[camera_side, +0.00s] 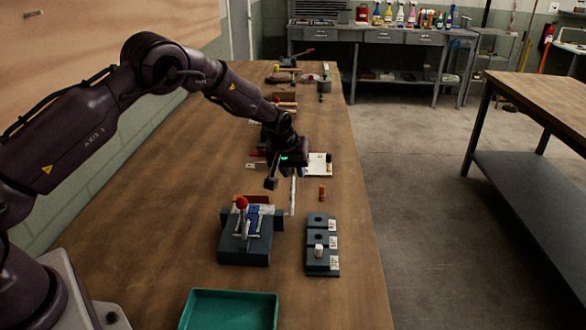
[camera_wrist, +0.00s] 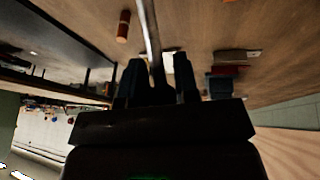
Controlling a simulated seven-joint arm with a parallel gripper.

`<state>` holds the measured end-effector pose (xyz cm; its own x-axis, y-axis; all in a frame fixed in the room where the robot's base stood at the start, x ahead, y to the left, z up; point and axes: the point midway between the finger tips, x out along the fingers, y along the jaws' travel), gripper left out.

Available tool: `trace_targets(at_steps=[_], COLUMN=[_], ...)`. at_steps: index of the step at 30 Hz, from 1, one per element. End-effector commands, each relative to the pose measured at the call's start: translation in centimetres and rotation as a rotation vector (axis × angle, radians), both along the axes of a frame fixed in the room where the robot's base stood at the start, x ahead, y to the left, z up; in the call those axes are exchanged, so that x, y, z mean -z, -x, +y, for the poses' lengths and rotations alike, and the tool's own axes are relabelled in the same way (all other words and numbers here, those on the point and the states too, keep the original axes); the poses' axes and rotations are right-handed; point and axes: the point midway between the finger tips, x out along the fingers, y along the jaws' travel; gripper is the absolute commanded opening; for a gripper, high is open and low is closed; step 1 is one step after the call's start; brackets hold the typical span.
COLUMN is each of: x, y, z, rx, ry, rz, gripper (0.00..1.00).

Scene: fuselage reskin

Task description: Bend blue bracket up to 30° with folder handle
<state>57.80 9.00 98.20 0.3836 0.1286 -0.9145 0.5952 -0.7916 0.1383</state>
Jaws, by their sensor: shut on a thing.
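The folder (camera_side: 244,247) is a blue-grey block on the bench in the side view. Its handle ends in a red ball (camera_side: 241,202) at the upper left. The small blue bracket (camera_side: 253,218) sits on top of the folder; its bend angle is too small to read. My gripper (camera_side: 282,182) is above the bench, behind and to the right of the folder, apart from the red ball. In the wrist view my gripper (camera_wrist: 158,70) is shut on a thin pale metal rod (camera_wrist: 149,30). The rod also shows below the gripper in the side view (camera_side: 293,196).
A stepped dark block with labels (camera_side: 321,255) and a white peg stands right of the folder. An orange-brown cylinder (camera_side: 322,192) stands behind it. A green tray (camera_side: 230,310) lies at the front. More fixtures line the bench behind. The bench's right strip is clear.

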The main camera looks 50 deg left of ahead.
Motion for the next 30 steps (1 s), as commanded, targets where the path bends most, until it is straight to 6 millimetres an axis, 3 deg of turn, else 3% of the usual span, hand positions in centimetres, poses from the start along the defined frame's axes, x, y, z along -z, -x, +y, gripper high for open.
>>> trace_targets(at_steps=[13, 30], x=[-1.1, -2.8], y=[1.1, 3.6], z=[-1.1, -3.5], rx=[0.005, -0.001], ry=[-0.104, -0.095], rz=[-0.096, -0.09], gripper=[0.0, 0.0])
